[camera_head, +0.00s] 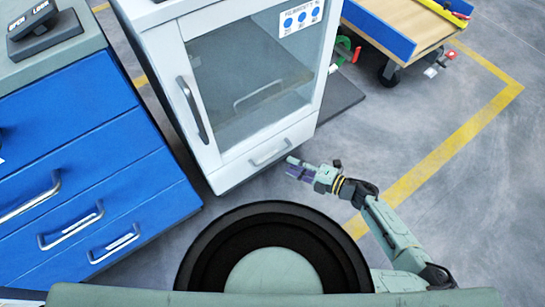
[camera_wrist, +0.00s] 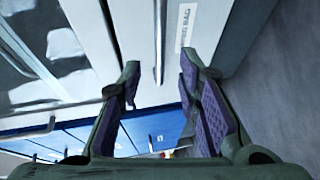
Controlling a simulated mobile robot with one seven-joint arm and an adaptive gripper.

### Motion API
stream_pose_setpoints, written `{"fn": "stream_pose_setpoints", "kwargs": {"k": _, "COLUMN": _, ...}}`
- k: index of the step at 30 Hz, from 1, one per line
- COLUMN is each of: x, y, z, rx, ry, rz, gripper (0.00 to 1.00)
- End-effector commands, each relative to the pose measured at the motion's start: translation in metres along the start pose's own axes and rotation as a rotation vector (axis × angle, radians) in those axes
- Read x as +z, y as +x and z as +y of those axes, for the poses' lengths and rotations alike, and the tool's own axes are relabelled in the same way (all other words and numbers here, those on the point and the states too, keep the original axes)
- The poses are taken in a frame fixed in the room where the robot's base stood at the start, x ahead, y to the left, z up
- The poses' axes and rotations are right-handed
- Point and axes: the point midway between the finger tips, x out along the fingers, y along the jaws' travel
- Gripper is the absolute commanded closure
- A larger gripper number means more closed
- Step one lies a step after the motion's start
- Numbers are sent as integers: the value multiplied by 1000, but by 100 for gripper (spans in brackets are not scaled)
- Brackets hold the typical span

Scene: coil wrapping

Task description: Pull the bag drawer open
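The bag drawer (camera_head: 243,171) is the low white front under the glass door of the white cabinet, and it looks shut. Its metal bar handle (camera_head: 270,152) runs along the front. In the wrist view the handle (camera_wrist: 159,45) stands between my fingers, beside a label (camera_wrist: 185,28) whose readable part ends in "BAG". My gripper (camera_head: 290,166) is just in front of the drawer near the right part of the handle. In the wrist view my gripper (camera_wrist: 160,75) is open, with a gap on both sides of the bar. Contact with the handle cannot be seen.
The glass door (camera_head: 255,85) with its long handle (camera_head: 192,109) is above the drawer. A blue drawer cabinet (camera_head: 85,170) stands at left. A wooden cart (camera_head: 395,25) is at the back right. The floor (camera_head: 400,130) to the right is clear, with yellow lines.

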Motion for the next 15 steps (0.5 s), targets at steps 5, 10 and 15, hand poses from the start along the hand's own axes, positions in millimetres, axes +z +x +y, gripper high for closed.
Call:
{"fn": "stream_pose_setpoints", "kwargs": {"k": 5, "x": -1, "y": 37, "z": 1, "rx": 2, "ry": 0, "rz": 3, "gripper": 69}}
{"fn": "stream_pose_setpoints", "kwargs": {"k": 10, "x": -1, "y": 64, "z": 0, "rx": 1, "ry": 1, "rz": 3, "gripper": 69}}
{"fn": "stream_pose_setpoints", "kwargs": {"k": 15, "x": 0, "y": 79, "z": 0, "rx": 1, "ry": 1, "rz": 1, "gripper": 69}}
